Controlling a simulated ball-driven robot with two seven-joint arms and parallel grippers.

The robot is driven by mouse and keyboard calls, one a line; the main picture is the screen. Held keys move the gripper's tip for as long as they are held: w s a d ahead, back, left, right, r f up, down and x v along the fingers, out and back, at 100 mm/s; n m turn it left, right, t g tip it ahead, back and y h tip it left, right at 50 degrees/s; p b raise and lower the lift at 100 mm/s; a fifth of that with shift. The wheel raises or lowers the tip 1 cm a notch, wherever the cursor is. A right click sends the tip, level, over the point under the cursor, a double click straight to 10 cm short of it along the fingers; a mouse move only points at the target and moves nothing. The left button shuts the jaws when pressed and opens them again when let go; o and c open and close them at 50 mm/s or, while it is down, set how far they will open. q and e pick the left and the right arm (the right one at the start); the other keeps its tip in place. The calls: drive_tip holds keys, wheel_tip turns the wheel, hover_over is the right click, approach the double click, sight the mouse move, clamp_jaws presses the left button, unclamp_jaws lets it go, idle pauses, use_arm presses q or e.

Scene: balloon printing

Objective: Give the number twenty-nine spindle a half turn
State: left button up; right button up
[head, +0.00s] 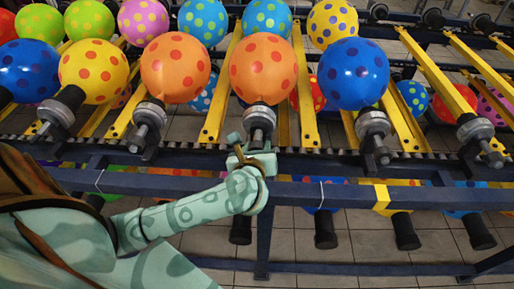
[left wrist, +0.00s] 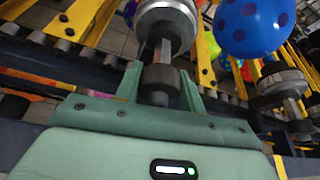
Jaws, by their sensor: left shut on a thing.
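My left gripper (head: 252,150) is shut on the shaft end of a metal spindle (head: 260,118) that bears an orange balloon with red dots (head: 263,69). In the left wrist view the spindle's round metal collar (left wrist: 166,24) is ahead, and its dark end (left wrist: 160,82) sits between the two green fingers of the gripper (left wrist: 160,88). I cannot read a number on any spindle, so the pictures do not show which one is number twenty-nine. My right gripper is not in view.
Similar spindles stand on both sides, one under another orange balloon (head: 175,67) and one under a blue balloon (head: 353,74). Yellow bars (head: 220,85) run between them. A dark blue rail (head: 330,195) crosses in front, near my left forearm. Tiled floor shows below.

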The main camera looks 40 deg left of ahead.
use_arm(q)
drive_tip(key=shift+r+m+y+p, duration=0.25)
drive_tip(key=shift+m+p, duration=0.25)
drive_tip(key=shift+p, duration=0.6)
drive_tip(key=m+g+y+p, duration=0.1)
drive_tip(key=m+p, duration=0.1)
drive_tip(key=p, duration=0.1)
drive_tip(key=shift+d+y, duration=0.1)
drive_tip(key=shift+y, duration=0.15)
drive_tip(key=m+p, duration=0.1)
drive_tip(key=m+g+y+p, duration=0.1)
drive_tip(key=shift+f+m+y, duration=0.2)
drive_tip(key=shift+m+y, duration=0.1)
drive_tip(key=shift+m, duration=0.1)
drive_tip(key=m+y+p, duration=0.1)
drive_tip(key=m+y, duration=0.1)
drive_tip(key=m, duration=0.1)
drive_tip(key=shift+f+p, duration=0.15)
drive_tip(key=shift+p, duration=0.25)
drive_tip(key=shift+f+m+y, duration=0.1)
drive_tip(key=shift+m+y, duration=0.8)
drive_tip(key=shift+m, duration=1.1)
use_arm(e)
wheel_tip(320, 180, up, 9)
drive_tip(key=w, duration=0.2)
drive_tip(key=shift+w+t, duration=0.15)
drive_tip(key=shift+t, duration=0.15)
use_arm(q)
drive_tip(key=o, duration=1)
